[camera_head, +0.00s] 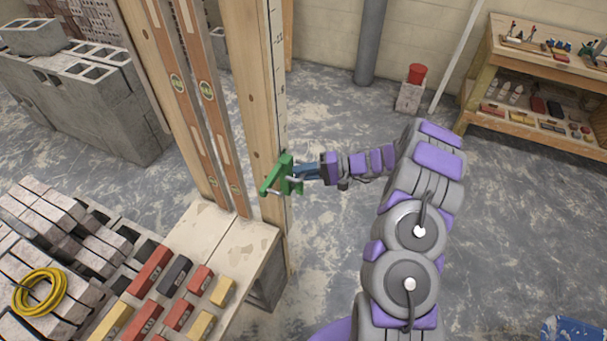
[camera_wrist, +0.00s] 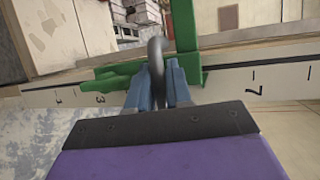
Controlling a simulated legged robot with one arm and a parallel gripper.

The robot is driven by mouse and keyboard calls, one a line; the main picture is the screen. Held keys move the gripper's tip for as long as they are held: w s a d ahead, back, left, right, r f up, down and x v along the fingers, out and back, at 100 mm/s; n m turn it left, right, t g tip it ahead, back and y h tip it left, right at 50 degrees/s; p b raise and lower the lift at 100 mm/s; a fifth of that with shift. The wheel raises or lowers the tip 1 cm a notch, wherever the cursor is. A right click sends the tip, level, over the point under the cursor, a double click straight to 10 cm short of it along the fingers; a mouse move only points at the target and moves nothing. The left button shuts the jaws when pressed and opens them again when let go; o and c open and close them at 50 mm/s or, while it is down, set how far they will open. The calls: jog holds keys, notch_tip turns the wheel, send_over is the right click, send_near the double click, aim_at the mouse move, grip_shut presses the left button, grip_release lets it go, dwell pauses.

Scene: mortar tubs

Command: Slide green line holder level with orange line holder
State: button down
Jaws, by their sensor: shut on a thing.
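The green line holder (camera_head: 282,177) sits on the wooden post (camera_head: 250,60) that carries a white marked scale (camera_head: 278,75), low on the post and just above the plank bench. My gripper (camera_head: 308,172) reaches it from the right, with blue fingers shut on it. In the wrist view the green line holder (camera_wrist: 186,40) lies across the scale (camera_wrist: 235,83), between the marks 3 and 7. There my gripper (camera_wrist: 159,82) is closed around a grey curved handle on the holder. I see no orange line holder in either view.
Two spirit levels (camera_head: 205,90) lean left of the post. Grey blocks (camera_head: 85,100) are stacked behind. A tool shelf (camera_head: 540,70) is far right. Open floor lies between.

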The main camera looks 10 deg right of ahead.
jog(key=c, duration=1.4)
grip_release()
jog(key=shift+d, duration=0.1)
jog(key=p+v, duration=0.1)
jog(key=v, duration=1.6)
jog(key=shift+d+p, duration=0.2)
jog(key=shift+p, duration=0.15)
